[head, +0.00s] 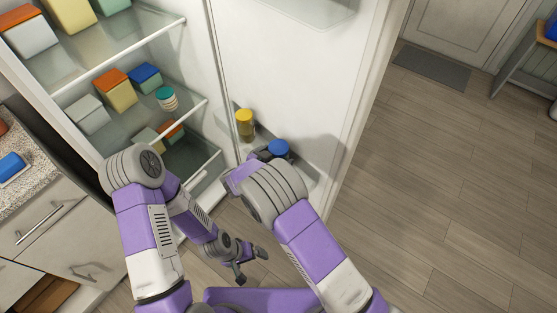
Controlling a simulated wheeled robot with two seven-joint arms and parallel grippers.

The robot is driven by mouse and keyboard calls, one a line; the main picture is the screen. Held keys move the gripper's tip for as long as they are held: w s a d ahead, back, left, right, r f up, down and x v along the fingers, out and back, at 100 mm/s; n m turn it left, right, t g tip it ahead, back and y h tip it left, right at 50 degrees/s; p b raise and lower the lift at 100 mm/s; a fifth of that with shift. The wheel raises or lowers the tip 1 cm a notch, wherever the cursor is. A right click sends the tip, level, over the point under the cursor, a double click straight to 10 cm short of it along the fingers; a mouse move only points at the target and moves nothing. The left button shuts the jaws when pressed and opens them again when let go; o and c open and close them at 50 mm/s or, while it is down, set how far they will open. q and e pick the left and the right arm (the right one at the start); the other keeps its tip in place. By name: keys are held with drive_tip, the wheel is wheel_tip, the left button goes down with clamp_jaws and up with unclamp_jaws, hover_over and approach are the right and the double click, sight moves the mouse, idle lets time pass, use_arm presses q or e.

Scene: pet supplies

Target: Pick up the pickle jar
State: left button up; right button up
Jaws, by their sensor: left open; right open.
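A jar with a blue lid (278,148) and a jar with a yellow lid (244,118) stand in the lower shelf of the open fridge door. No label can be read, so I cannot tell for sure which is the pickle jar. My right gripper (263,153) is open at the blue-lidded jar, its dark fingers just left of the lid. My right wrist hides most of this gripper and the jar's lower part. I cannot tell whether the fingers touch it. My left gripper (252,266) is open and empty, low above the floor.
The fridge shelves (140,52) at the left hold several lidded boxes and a small teal-lidded jar (166,98). The fridge door (290,70) stands open beside my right arm. A counter (30,150) is at the far left. The wood floor (440,190) on the right is clear.

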drive_tip(key=shift+x, duration=1.1)
drive_tip(key=shift+s, duration=0.1)
drive_tip(key=c, duration=1.2)
drive_tip(key=shift+r, duration=0.1)
drive_tip(key=shift+a, duration=0.1)
